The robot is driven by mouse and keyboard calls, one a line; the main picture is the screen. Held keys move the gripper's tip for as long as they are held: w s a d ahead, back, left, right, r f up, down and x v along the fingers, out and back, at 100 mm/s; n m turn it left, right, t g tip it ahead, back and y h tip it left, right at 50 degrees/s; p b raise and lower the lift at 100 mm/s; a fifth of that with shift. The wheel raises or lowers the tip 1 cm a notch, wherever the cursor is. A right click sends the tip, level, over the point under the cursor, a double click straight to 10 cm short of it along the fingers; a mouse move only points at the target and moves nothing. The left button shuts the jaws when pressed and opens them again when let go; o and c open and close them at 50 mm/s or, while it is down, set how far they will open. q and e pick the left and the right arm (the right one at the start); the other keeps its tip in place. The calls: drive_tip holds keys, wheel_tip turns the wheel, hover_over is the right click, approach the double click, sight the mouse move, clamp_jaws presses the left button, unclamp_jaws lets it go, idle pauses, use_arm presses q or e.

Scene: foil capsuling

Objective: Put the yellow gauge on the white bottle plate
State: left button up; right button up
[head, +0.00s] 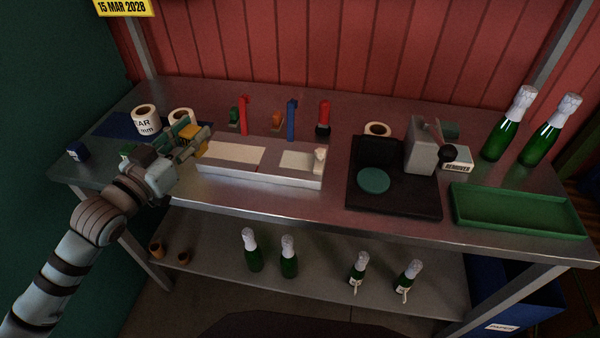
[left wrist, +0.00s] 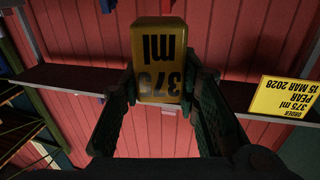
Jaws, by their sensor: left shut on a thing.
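In the head view the gripper is above the table's left part, just beside the left end of a long white fixture (head: 260,179). This fixture has two pale flat areas on top, and a small pale piece stands at its right end. I cannot tell which part is the bottle plate. My right gripper is not in view.
Label rolls (head: 146,120) stand behind my left gripper. Red and blue upright tools (head: 291,120) stand behind the fixture. A black machine base (head: 395,203) and a green tray (head: 515,212) are to the right, with green bottles (head: 508,125) behind. More bottles stand on the lower shelf.

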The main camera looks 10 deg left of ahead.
sight(183, 170)
use_arm(q)
drive_tip(key=w+a+r+n+y+b, duration=0.1)
drive_tip(key=w+a+r+y, duration=0.15)
drive_tip(key=a+r, duration=0.2)
drive_tip(key=w+a+r+n+y, duration=0.2)
drive_tip(key=w+a+r, duration=0.15)
drive_tip(key=a, duration=0.25)
drive_tip(key=shift+t, duration=0.4)
drive_tip(key=f+b, duration=0.2)
drive_tip(key=f, duration=0.5)
drive_tip(key=f+b, duration=0.2)
drive_tip(key=f, duration=0.5)
drive_tip(key=f+b, duration=0.2)
drive_tip(key=f, duration=0.5)
drive_tip(key=shift+w+d+f, duration=0.1)
drive_tip(key=shift+d+f, duration=0.05)
drive_tip(key=shift+d, duration=0.15)
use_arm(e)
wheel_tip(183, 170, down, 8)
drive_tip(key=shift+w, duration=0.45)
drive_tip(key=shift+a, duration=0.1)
use_arm(q)
drive_tip(key=o, duration=1.2)
drive_tip(key=shift+c, duration=0.2)
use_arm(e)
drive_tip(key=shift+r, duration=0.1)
